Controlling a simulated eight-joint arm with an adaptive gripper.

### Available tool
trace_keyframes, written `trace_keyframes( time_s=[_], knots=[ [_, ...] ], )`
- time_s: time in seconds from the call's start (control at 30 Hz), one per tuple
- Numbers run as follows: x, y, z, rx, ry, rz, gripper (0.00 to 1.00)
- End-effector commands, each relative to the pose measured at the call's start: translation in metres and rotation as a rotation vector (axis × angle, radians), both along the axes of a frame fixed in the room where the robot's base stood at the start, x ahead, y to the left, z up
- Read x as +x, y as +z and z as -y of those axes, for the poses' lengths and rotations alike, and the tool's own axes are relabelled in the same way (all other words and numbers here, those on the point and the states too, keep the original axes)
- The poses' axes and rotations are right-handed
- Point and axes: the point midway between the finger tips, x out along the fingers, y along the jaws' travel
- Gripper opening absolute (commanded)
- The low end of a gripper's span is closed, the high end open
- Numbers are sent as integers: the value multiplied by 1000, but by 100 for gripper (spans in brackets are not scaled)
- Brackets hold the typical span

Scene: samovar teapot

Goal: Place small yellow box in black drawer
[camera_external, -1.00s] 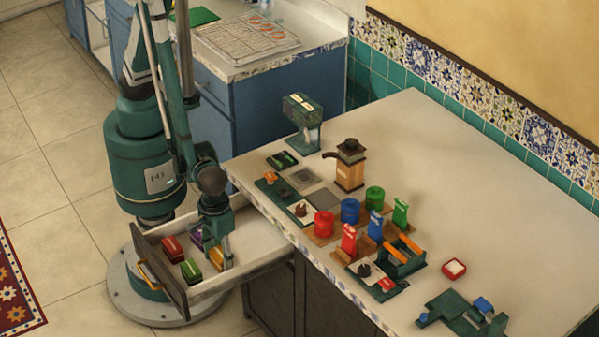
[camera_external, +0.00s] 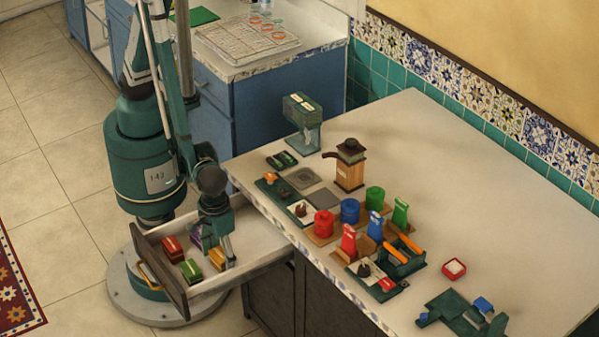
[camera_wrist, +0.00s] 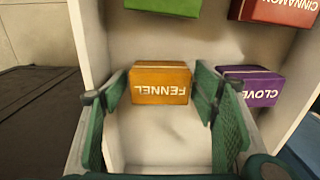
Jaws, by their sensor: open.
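The small yellow box, labelled FENNEL (camera_wrist: 160,84), lies in the open drawer. It shows in the external view (camera_external: 217,258) beside my gripper. My gripper (camera_wrist: 163,98) is open, with one green finger on each side of the yellow box. The box is between the finger ends, and small gaps seem to show on both sides. In the external view my gripper (camera_external: 229,256) points down into the drawer. The drawer has a dark front (camera_external: 160,271) with a brass handle and pale inner walls. It is pulled out from under the counter.
The drawer also holds a green box (camera_external: 191,269), a red CINNAMON box (camera_external: 172,247) and a purple CLOVE box (camera_wrist: 250,86). The purple box lies close to one finger. The counter (camera_external: 420,130) above carries a grinder (camera_external: 350,166), colored canisters and several other items.

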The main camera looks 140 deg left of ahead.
Motion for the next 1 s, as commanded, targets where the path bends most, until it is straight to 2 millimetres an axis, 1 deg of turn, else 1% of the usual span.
trace_keyframes(
  time_s=[0.27, 0.8, 1.0],
  knots=[
    [0, 25, 0, 0, 0, 0, 59],
    [0, 92, 0, 0, 0, 0, 59],
    [0, 110, 0, 0, 0, 0, 59]
  ],
)
